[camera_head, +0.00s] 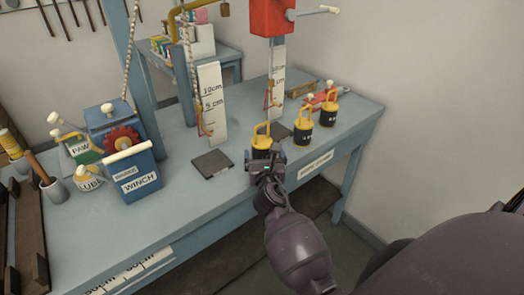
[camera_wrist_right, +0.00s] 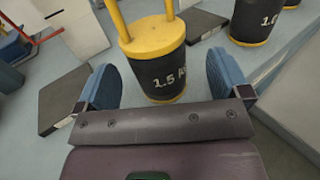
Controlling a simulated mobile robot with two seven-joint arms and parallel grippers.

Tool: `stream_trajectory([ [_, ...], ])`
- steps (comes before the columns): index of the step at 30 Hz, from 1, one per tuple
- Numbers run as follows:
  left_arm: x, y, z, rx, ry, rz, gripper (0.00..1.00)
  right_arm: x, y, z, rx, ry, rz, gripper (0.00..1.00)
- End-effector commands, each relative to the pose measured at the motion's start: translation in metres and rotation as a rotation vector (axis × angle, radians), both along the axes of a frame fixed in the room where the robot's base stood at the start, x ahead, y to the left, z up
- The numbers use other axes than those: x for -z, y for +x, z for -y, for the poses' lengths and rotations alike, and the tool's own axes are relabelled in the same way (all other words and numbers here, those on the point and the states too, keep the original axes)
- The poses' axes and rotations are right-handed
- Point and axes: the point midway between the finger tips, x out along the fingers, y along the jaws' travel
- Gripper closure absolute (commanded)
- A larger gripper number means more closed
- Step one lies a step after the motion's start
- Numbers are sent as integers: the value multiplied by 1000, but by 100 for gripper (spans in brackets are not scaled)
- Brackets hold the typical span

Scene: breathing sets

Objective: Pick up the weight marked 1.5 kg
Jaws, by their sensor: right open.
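The weight marked 1.5 (camera_wrist_right: 165,75) is a black cylinder with a yellow top, yellow base edge and yellow handle. It stands upright on the blue table; in the head view its yellow top and handle (camera_head: 261,139) show, and my gripper hides its lower part. My right gripper (camera_wrist_right: 165,88) is open, with a blue finger on each side of the weight's near part. I see no clear contact. In the head view the right gripper (camera_head: 264,165) is at the table's front edge. My left gripper is not in view.
Two similar weights stand to the right, one (camera_head: 303,128) marked 1.0 in the wrist view (camera_wrist_right: 263,20), and another (camera_head: 329,110). A dark flat plate (camera_head: 212,164) lies left of the gripper. Upright rulers (camera_head: 211,103) stand behind. A blue winch box (camera_head: 135,178) is at left.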

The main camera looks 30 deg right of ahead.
Motion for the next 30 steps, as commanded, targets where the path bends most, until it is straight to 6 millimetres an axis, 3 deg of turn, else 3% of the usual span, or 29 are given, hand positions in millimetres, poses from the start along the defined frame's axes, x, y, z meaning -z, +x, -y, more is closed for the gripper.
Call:
stream_trajectory([
  [9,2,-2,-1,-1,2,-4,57,-5,34,14,-1,0,1,6],
  [18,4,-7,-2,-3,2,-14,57,-5,36,16,0,0,0,6],
  [30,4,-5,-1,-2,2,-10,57,-5,36,16,-1,1,0,67],
])
